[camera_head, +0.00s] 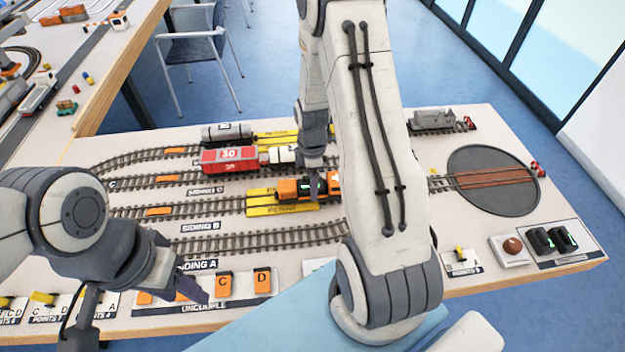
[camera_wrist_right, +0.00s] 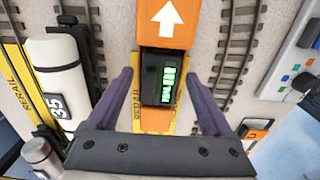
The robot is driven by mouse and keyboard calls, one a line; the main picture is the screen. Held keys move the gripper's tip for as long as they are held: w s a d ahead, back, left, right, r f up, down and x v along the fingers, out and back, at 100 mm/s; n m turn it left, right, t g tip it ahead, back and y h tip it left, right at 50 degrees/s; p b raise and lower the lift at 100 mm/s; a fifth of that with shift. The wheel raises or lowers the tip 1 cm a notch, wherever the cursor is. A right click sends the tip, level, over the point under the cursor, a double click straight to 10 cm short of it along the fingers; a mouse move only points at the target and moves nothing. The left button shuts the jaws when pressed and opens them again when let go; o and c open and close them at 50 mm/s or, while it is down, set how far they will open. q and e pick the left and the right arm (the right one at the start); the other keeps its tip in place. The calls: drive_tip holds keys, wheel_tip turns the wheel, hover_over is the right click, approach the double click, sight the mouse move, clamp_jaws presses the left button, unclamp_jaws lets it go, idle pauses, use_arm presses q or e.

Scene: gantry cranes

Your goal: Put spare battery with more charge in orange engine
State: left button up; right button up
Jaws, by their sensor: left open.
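The orange engine (camera_head: 334,187) stands on the track at the middle of the table, and its orange body with a white arrow shows in the right wrist view (camera_wrist_right: 168,22). A black battery (camera_wrist_right: 162,78) with a green display sits in the engine. My right gripper (camera_wrist_right: 163,85) is open over the engine, one finger on each side of the battery, with visible gaps. Two black spare batteries, one left (camera_head: 540,241) and one right (camera_head: 565,238), stand in a holder at the right, showing small green displays; their charge levels are too small to read. My left gripper (camera_head: 190,290) is open near the uncouple buttons.
A red wagon (camera_head: 230,160) and a grey tank wagon (camera_head: 227,132) stand on the tracks behind. A round turntable (camera_head: 490,180) lies at the right. Orange uncouple buttons (camera_head: 262,281) line the front edge. My right arm hides part of the table's middle.

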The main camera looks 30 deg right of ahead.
wheel_tip(320, 180, up, 12)
drive_tip(key=r, duration=0.1)
drive_tip(key=s+a+r+m, duration=0.1)
drive_tip(key=s+a+r, duration=0.2)
drive_tip(key=a, duration=0.6)
drive_tip(key=s+a+r+m, duration=0.1)
drive_tip(key=s+a+r, duration=0.15)
drive_tip(key=a, duration=0.55)
drive_tip(key=s+a+r+m, duration=0.1)
drive_tip(key=s+a, duration=0.3)
drive_tip(key=s, duration=0.3)
drive_tip(key=s+a+m+y, duration=0.1)
drive_tip(key=s+a+m, duration=0.1)
drive_tip(key=s+a, duration=0.2)
drive_tip(key=s, duration=0.3)
drive_tip(key=shift+s+r+m, duration=0.3)
drive_tip(key=shift+s+r, duration=0.05)
drive_tip(key=shift+r, duration=0.05)
drive_tip(key=shift+c, duration=0.2)
